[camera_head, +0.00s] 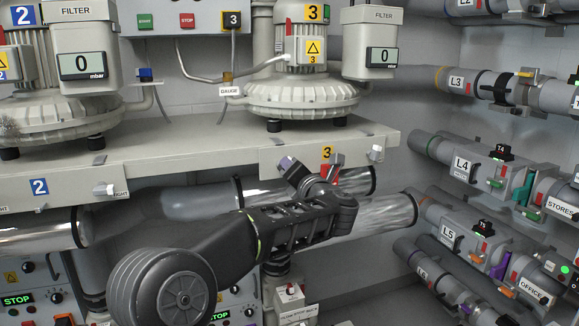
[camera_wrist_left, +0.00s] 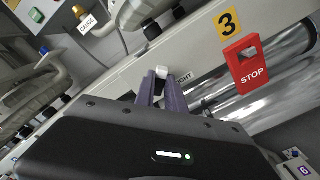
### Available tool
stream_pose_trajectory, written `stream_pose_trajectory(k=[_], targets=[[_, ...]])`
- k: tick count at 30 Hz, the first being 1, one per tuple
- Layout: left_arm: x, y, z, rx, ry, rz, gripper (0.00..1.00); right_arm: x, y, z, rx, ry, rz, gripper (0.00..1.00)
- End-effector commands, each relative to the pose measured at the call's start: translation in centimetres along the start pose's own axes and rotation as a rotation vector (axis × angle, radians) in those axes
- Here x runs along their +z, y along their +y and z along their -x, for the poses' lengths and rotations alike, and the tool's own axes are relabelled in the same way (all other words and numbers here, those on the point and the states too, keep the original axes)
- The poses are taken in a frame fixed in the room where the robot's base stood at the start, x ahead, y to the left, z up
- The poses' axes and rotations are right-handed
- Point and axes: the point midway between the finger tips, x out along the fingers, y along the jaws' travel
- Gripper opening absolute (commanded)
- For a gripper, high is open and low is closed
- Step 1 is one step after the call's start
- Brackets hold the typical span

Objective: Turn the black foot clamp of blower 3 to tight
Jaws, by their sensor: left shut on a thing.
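Blower 3 (camera_head: 300,95) stands on the shelf on black feet, with a yellow 3 label on its motor. My left gripper (camera_head: 288,165) is at the shelf's front edge, left of the lower yellow 3 label. In the left wrist view its two purple-grey fingers (camera_wrist_left: 163,90) are shut on a small pale handle (camera_wrist_left: 156,72) at the shelf front, beside printing that reads in part "IGHT". I take this to be the foot clamp; it looks pale, and its black part cannot be made out. The fingers hide most of it. My right gripper is not in view.
A red STOP tag (camera_wrist_left: 247,62) hangs under the yellow 3 label, close to the right of my fingers. Another pale clamp (camera_head: 376,153) sits farther right on the shelf front. Shiny pipes (camera_head: 390,213) run below. Labelled pipes with valves (camera_head: 500,190) fill the right side.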

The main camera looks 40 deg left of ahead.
Motion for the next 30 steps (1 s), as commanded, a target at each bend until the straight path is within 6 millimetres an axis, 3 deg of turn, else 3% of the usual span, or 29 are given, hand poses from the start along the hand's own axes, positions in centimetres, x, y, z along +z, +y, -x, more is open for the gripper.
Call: stream_pose_trajectory(k=[18,30], targets=[[-0.1,-0.6,0.0,-0.003,0.0,-0.567,0.0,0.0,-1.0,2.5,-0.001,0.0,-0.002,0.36],[-0.3,-0.9,0.1,-0.002,-0.001,-0.755,0.0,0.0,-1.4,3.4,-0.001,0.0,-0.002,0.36]])
